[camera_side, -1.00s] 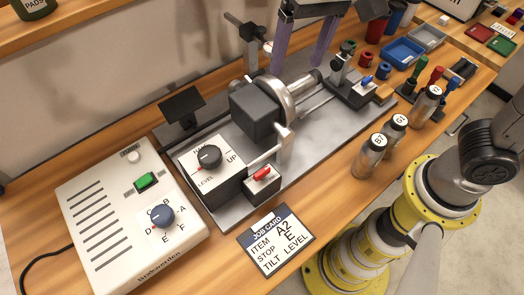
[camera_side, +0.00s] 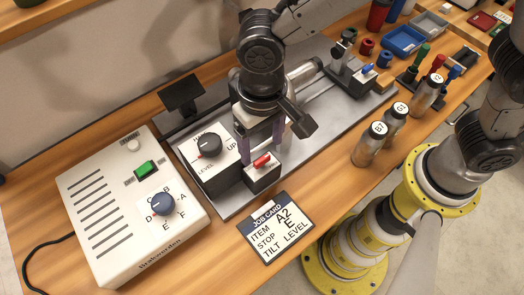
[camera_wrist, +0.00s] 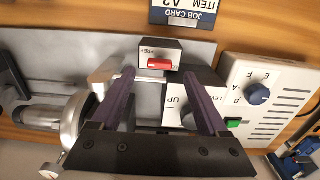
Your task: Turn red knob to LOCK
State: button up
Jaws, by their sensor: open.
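The red knob (camera_side: 262,161) is a small bar-shaped handle on a small grey-and-white block (camera_side: 263,175), beside the dial box. In the wrist view the red knob (camera_wrist: 159,64) lies crosswise under a label reading FREE; a LOCK label is not legible. My gripper (camera_side: 261,149) is open, pointing down with its purple fingers close to the knob. In the wrist view my gripper (camera_wrist: 158,76) has one fingertip on either side of the knob, with gaps. I cannot tell whether the fingertips are level with it or above it.
The black tilt dial (camera_side: 208,146) on its box is close to the left of my fingers. A white control box (camera_side: 115,225) with a blue knob stands further left. The job card (camera_side: 276,229) lies in front. Labelled bottles (camera_side: 370,150) stand to the right.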

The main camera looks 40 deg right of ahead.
aim_at(262, 159)
jog(key=shift+f, duration=2)
grip_shut()
